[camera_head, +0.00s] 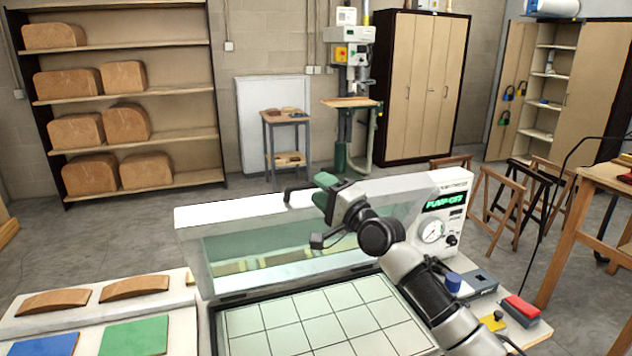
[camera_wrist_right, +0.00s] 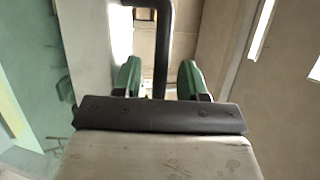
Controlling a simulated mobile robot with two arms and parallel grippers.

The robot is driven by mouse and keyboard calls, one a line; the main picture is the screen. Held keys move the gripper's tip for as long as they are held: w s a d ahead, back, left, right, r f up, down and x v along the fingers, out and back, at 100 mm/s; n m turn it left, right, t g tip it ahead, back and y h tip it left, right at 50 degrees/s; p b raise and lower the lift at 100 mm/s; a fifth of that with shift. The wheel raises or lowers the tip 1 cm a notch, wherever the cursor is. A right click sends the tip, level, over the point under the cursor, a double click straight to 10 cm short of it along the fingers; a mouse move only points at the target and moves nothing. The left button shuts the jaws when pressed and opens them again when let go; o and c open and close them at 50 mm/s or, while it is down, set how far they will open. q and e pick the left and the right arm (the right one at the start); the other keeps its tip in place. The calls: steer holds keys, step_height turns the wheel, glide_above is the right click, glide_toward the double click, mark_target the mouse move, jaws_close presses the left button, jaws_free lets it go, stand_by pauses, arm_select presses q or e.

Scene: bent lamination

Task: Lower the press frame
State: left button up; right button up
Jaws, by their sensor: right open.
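The press frame (camera_head: 245,212) is a pale metal frame with a greenish see-through panel. It stands raised and tilted up behind the gridded press bed (camera_head: 320,318) in the head view. A black handle (camera_head: 290,193) is on its top edge, and the handle also shows as a dark bar in the right wrist view (camera_wrist_right: 162,45). My right gripper (camera_head: 326,190) is at the top edge of the frame by the handle. Its green fingers are open (camera_wrist_right: 160,80), with the bar showing between them and gaps on both sides. My left gripper is not in view.
A control box (camera_head: 440,215) with a gauge and green display stands right of the frame. Curved wooden pieces (camera_head: 135,287), a blue pad (camera_head: 45,345) and a green pad (camera_head: 135,337) lie left of the bed. The gridded bed looks bare, partly hidden by my right arm.

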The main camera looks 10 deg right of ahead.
steer(key=shift+x, duration=1.05)
jaws_close()
